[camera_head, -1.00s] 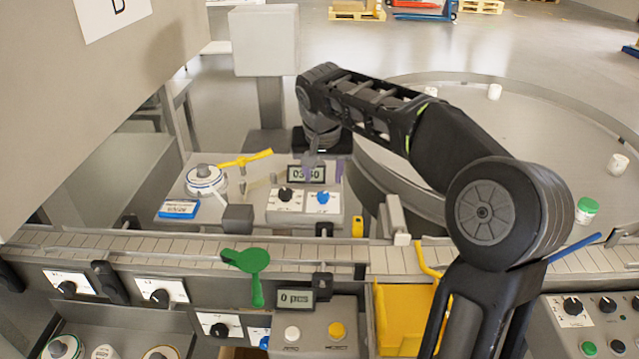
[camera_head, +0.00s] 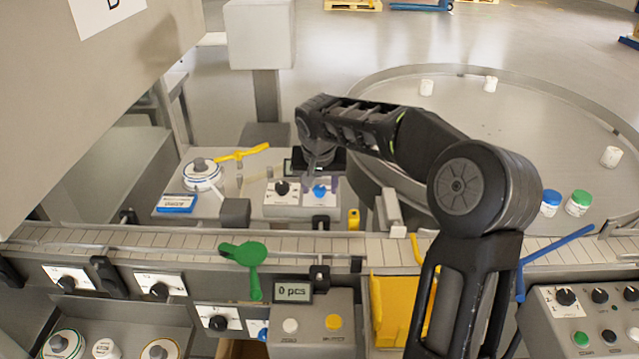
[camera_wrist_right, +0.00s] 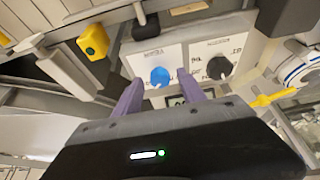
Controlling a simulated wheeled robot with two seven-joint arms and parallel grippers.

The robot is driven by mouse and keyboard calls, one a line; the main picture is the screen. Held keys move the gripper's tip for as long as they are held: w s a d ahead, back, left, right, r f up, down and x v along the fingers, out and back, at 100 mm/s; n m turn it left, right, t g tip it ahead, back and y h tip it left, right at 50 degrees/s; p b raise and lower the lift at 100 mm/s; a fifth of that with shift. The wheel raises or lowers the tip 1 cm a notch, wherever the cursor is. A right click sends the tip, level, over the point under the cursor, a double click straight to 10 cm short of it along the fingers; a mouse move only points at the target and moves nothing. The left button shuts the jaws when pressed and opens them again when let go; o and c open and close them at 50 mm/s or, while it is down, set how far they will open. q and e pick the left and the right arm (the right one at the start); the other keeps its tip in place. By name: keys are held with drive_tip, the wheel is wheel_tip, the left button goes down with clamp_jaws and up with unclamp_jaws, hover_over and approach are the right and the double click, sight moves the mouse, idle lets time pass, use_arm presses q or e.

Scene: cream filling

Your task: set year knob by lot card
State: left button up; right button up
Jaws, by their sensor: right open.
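The knob box (camera_head: 305,213) stands behind the conveyor with a black knob (camera_head: 282,187) and a blue knob (camera_head: 319,191), each on a white plate. Which one is the year knob is too small to read. The right wrist view also shows the blue knob (camera_wrist_right: 160,77) and the black knob (camera_wrist_right: 219,68). My right gripper (camera_head: 322,176) is over the blue-knob side; its purple fingers (camera_wrist_right: 162,92) are open, with the blue knob seen between and beyond them. Contact cannot be told. A blue card (camera_head: 177,203) lies left of the box. My left gripper is not seen.
A white dial with a yellow handle (camera_head: 243,153) stands left of the box. The conveyor (camera_head: 150,239) runs in front, with a green paddle (camera_head: 246,257) above it. A yellow block (camera_head: 354,219) is right of the box. A round table (camera_head: 480,120) carries several jars.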

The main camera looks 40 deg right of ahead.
clamp_jaws()
idle(0.5)
